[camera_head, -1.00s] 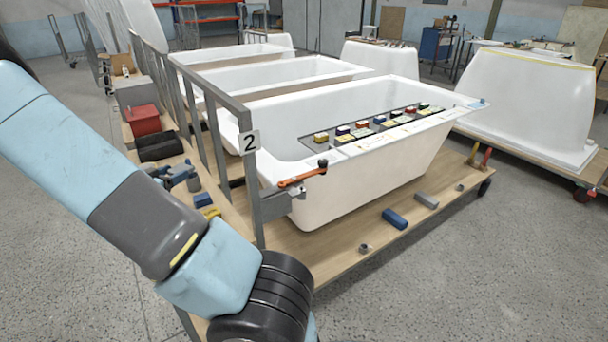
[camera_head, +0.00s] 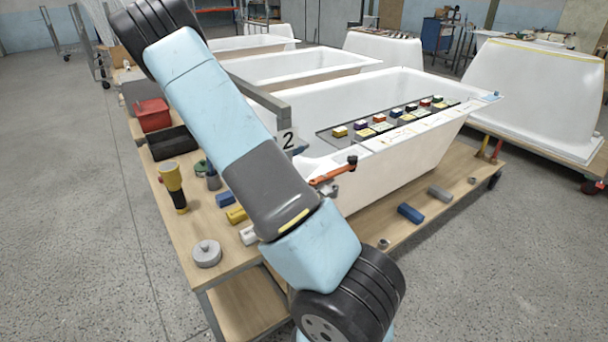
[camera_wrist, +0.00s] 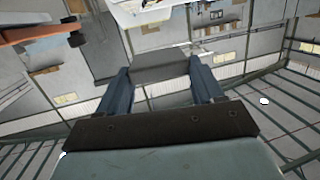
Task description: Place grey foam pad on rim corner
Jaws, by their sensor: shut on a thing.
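A flat grey block, seemingly the grey foam pad (camera_wrist: 160,67), is between the two fingers of my gripper (camera_wrist: 160,75) in the wrist view. My gripper is shut on it and holds it in the air, away from any surface. In the head view my arm crosses the middle, and my gripper is out of sight. The white bathtub (camera_head: 425,141) stands upright right of my arm. Its right rim corner (camera_head: 484,94) shows, with a small blue item on it. The near left corner is partly hidden by my arm and an orange-handled clamp (camera_head: 333,174).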

